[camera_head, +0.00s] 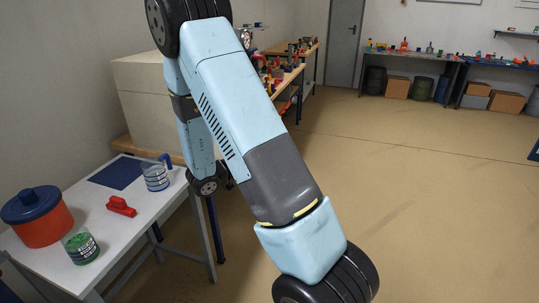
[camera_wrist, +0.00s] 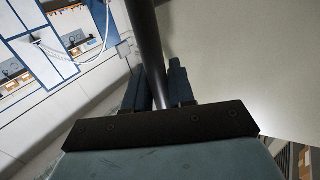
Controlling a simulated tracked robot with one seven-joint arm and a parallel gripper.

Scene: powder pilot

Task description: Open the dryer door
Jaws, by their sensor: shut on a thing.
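The dryer appears to be the large beige box (camera_head: 140,95) at the left in the head view, behind my arm. My arm hides its right part, including any door front. In the wrist view, my gripper (camera_wrist: 158,92) has its two dark fingers closed around a dark round bar (camera_wrist: 149,40), which looks like the door handle. The bar runs from the top edge down between the fingers. A plain beige panel (camera_wrist: 250,60) fills the right of the wrist view beside the bar. I cannot tell whether the door stands ajar.
A white table (camera_head: 150,215) at front left holds a red pot with a blue lid (camera_head: 38,216), a red tool (camera_head: 121,206), a clear jug (camera_head: 156,177) and a green-banded jar (camera_head: 81,246). Benches with tools stand behind. The floor (camera_head: 430,190) at right is clear.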

